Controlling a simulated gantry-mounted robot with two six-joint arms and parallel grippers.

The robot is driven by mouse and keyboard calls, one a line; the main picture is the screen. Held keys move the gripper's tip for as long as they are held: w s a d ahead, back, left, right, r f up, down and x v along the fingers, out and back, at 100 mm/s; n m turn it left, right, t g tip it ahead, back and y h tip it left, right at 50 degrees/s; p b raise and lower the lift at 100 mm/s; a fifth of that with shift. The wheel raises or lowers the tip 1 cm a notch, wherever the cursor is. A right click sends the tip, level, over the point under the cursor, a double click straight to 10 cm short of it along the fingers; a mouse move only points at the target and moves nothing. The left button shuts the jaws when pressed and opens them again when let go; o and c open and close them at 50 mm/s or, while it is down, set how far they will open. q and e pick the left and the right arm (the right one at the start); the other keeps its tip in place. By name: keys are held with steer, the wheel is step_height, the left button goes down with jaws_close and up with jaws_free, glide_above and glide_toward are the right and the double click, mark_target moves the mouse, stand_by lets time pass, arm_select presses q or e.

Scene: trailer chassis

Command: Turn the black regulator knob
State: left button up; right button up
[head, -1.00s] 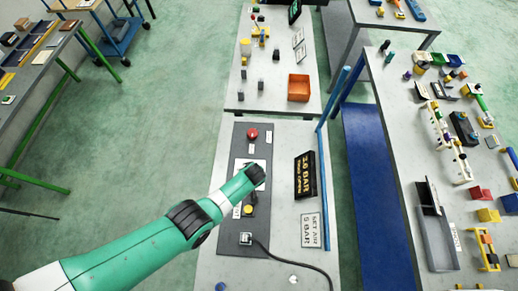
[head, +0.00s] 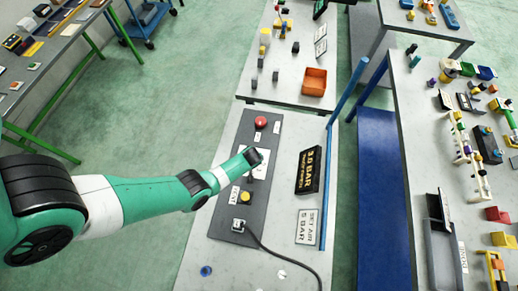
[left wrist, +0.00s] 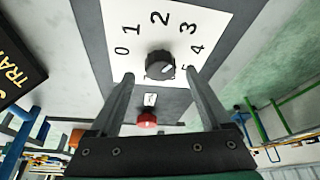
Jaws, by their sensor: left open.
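The black regulator knob (left wrist: 160,65) shows in the left wrist view on a white dial plate (left wrist: 205,25) numbered from 0 upward. A small light mark shows at the knob's lower right. My left gripper (left wrist: 159,75) is open, with one finger to each side of the knob and a visible gap to it in this view. Whether the tips reach the knob's depth is unclear. In the head view my left wrist hides the knob. My right gripper is not in view.
A red button (head: 260,123) sits behind the dial on the dark panel (head: 228,185), a yellow button (head: 245,198) in front. A "SET AIR 5 BAR" sign (head: 307,226) lies right. A black cable (head: 275,255) runs across the front. A blue post (head: 335,140) stands right.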

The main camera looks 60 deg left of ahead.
arm_select(q)
steer(key=shift+b+x, duration=0.5)
steer(key=shift+x, duration=0.55)
steer(key=shift+s, duration=0.1)
jaws_close()
